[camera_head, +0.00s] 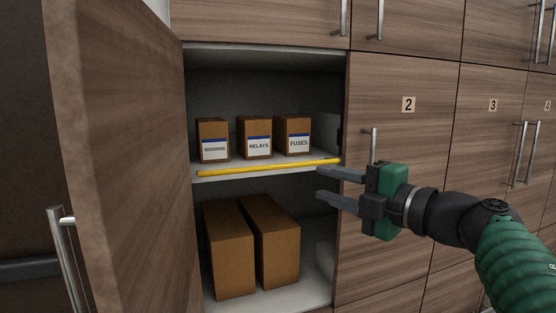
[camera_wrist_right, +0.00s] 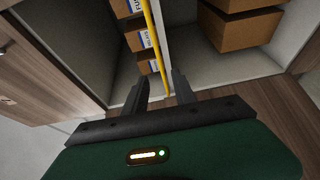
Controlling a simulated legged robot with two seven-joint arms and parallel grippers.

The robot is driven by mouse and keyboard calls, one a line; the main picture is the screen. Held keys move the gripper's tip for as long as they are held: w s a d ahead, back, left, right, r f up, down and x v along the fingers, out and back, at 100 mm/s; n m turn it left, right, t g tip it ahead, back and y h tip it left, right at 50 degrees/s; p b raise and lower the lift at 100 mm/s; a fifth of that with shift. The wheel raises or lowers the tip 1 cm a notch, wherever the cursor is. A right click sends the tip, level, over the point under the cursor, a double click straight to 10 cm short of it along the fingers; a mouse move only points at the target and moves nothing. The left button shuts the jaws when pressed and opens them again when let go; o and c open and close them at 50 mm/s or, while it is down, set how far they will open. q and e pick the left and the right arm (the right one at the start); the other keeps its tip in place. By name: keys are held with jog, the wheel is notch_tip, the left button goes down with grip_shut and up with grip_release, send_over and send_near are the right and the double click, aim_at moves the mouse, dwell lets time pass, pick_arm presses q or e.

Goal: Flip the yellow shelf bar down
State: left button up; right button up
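The yellow shelf bar (camera_head: 270,167) runs along the front edge of the middle shelf in the open cabinet. It lies low, at shelf level, below the labelled boxes. In the right wrist view the bar (camera_wrist_right: 154,45) passes between the two fingers. My left gripper is not in view.
Several small boxes, among them one marked RELAYS (camera_head: 255,138), stand on the shelf (camera_head: 225,170). Two tall brown boxes (camera_head: 230,250) stand below. The open door (camera_head: 125,160) is at the left, and closed door 2 (camera_head: 405,150) is at the right.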

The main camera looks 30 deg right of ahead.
aim_at(274, 168)
jog(key=w, duration=0.4)
jog(key=w+a+p, duration=0.1)
jog(key=w, duration=0.4)
jog(key=w+a+p, duration=0.1)
jog(key=w, duration=0.3)
jog(key=shift+w+a, duration=0.15)
jog(key=shift+w, duration=0.2)
grip_shut()
jog(key=shift+f, duration=0.1)
